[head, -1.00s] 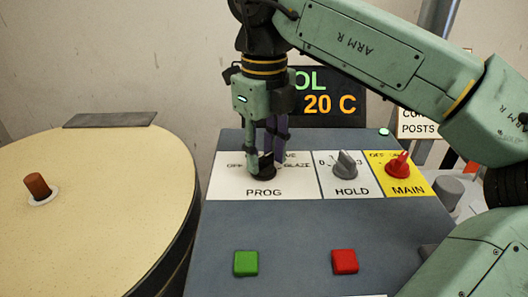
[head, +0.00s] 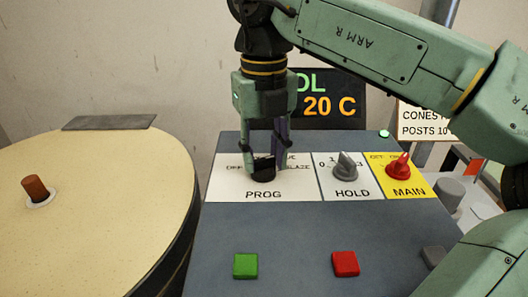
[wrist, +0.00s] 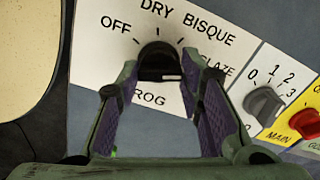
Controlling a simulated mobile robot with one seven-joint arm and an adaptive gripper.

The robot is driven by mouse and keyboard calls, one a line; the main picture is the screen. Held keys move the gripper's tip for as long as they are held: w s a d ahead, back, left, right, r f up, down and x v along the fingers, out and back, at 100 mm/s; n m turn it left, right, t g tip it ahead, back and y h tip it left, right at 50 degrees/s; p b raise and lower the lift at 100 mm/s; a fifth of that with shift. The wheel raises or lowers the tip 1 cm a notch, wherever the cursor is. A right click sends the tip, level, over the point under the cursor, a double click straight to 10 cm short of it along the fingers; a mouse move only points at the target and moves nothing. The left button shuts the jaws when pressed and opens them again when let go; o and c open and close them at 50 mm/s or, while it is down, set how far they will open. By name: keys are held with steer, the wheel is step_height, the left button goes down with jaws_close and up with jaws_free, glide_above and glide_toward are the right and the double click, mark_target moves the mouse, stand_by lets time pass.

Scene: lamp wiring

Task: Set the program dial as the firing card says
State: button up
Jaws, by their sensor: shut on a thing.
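The black program dial (head: 263,171) sits on the white PROG plate (head: 225,187) at the left of the sloping control panel. In the wrist view the dial (wrist: 158,58) is ringed by tick marks and the words OFF, DRY, BISQUE and GLAZE, the last partly covered by a finger. My gripper (head: 264,165) points down and is shut on the dial, one finger on each side. A short white mark shows on the dial's lower right in the wrist view; I cannot tell which setting it points to. No sheet in view is readable as the firing card.
A grey HOLD dial (head: 345,167) and a red MAIN switch (head: 399,168) stand right of PROG. Green (head: 246,265) and red (head: 345,263) buttons sit lower. A display (head: 335,108) reads 20 C. A partly hidden sign (head: 425,120) mentions cones and posts. The round kiln lid (head: 100,210) is left.

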mark_target(264, 160)
steer(key=o, duration=1.2)
steer(key=shift+c, duration=0.2)
steer(key=shift+r, duration=0.15)
step_height(264, 160, up, 7)
steer(key=shift+r, duration=0.15)
steer(key=shift+s, duration=0.1)
